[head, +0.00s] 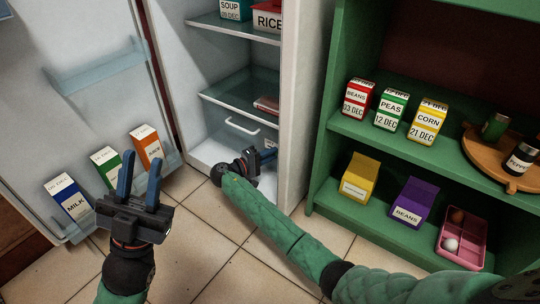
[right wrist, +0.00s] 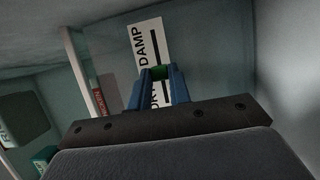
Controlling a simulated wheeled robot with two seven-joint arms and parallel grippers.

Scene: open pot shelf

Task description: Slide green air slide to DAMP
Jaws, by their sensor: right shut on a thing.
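The green air slide (right wrist: 158,72) shows between the blue fingertips of my right gripper (right wrist: 160,78) in the right wrist view. The gripper is shut on it. Behind it is a white label plate (right wrist: 149,42) with a black line. DAMP reads at its upper end, and a partly hidden DRY at its lower end. The slide sits between the two words, over the middle of the line. In the head view my right gripper (head: 262,160) is low inside the fridge and hides the slide. My left gripper (head: 140,180) is open and empty in front of the fridge door.
The open fridge door (head: 75,75) at the left holds milk (head: 69,198) and two other cartons. A drawer handle (head: 242,126) is above my right gripper. The fridge side wall (head: 297,110) is close on its right. A green shelf (head: 390,150) with boxes stands further right.

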